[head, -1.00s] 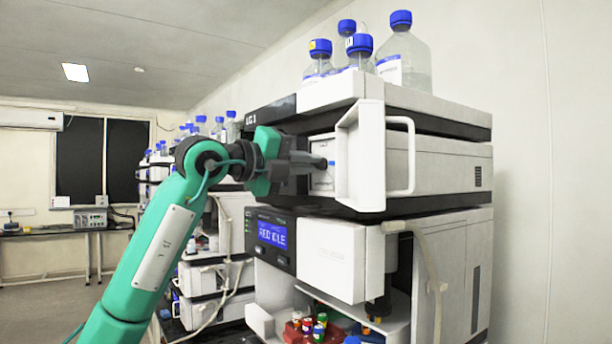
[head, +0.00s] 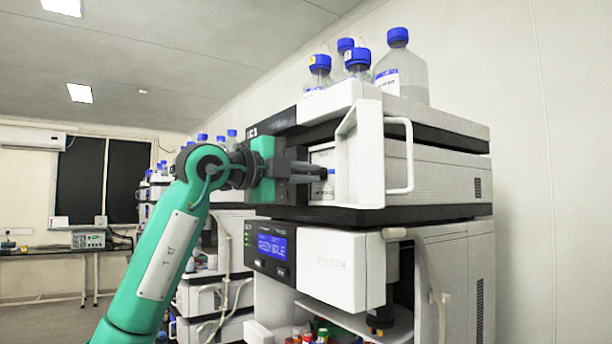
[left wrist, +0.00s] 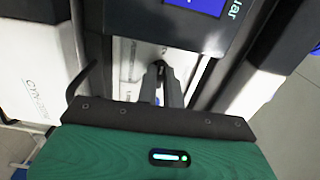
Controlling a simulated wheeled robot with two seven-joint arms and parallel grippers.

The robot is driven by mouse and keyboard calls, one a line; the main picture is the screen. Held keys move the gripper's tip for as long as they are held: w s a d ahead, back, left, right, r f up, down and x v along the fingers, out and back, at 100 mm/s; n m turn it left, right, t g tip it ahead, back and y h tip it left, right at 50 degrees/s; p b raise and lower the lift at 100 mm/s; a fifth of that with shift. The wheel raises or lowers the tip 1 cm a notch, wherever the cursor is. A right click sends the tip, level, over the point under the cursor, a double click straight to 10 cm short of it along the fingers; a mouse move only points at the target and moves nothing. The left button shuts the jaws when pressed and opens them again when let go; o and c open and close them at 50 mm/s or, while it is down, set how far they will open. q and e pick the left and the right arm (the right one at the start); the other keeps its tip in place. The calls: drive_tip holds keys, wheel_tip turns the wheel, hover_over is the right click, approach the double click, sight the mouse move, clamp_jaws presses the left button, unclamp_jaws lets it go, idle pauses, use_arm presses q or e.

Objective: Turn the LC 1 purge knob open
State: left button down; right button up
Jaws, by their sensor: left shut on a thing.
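The LC 1 stack stands at centre right in the head view, its label on the dark top module (head: 252,132). My left gripper (head: 326,174) reaches in from the left at the pump module (head: 450,175), behind the opened white door (head: 362,160). In the left wrist view my left gripper (left wrist: 160,72) has its fingers close together on a small dark knob (left wrist: 160,64) on the white front panel. The fingers cover most of the knob, so its turn angle cannot be told. My right gripper is in neither view.
The white door with its loop handle (head: 408,155) stands out just right of my fingers. Blue-capped bottles (head: 402,68) stand on top. A lit display (head: 272,246) is below. Another stack (head: 215,265) stands behind my arm.

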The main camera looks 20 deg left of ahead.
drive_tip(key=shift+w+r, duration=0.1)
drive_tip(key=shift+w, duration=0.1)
use_arm(q)
drive_tip(key=c, duration=1.5)
unclamp_jaws()
drive_tip(key=shift+c, duration=0.2)
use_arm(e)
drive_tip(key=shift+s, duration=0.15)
use_arm(q)
drive_tip(key=shift+a, duration=0.1)
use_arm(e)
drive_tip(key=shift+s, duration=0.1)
